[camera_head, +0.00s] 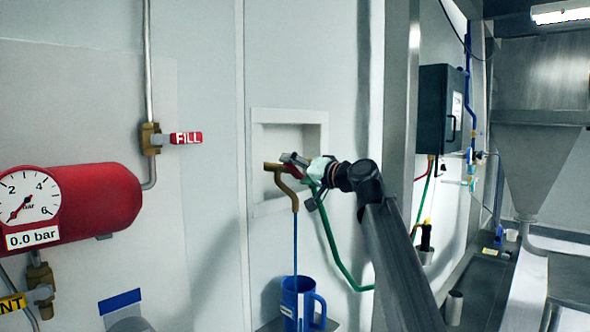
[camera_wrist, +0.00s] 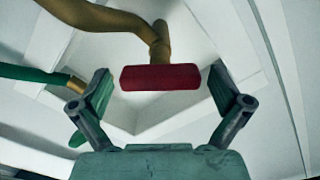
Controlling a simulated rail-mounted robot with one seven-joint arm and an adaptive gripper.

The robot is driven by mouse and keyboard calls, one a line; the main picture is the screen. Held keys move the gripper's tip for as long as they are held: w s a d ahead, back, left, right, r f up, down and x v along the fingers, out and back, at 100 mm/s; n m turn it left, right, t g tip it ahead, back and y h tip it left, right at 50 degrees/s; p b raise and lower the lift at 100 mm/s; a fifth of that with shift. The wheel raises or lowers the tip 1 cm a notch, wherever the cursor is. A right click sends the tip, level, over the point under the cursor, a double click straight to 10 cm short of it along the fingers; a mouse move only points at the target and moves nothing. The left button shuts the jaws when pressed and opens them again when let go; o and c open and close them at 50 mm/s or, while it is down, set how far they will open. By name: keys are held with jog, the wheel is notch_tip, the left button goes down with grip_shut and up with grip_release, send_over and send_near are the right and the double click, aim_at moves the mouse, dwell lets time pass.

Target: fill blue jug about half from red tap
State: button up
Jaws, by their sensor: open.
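The blue jug (camera_head: 291,299) stands under the brass tap spout (camera_head: 291,191) in the head view, its handle on the right and its base near the picture's lower edge. A thin blue stream (camera_head: 295,245) runs from the spout down into the jug. The level inside cannot be told. The red tap handle (camera_wrist: 160,77) lies crosswise between the fingers in the wrist view. My gripper (camera_wrist: 160,84) is open, one finger on each side of the handle with gaps showing. In the head view my gripper (camera_head: 303,166) is at the tap and partly covers it.
A green hose (camera_head: 332,250) curves below my arm. A square wall recess (camera_head: 288,117) lies behind the tap. A steel hopper (camera_head: 540,90) stands at right.

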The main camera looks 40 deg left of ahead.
jog(key=c, duration=1.2)
jog(key=shift+o, duration=0.2)
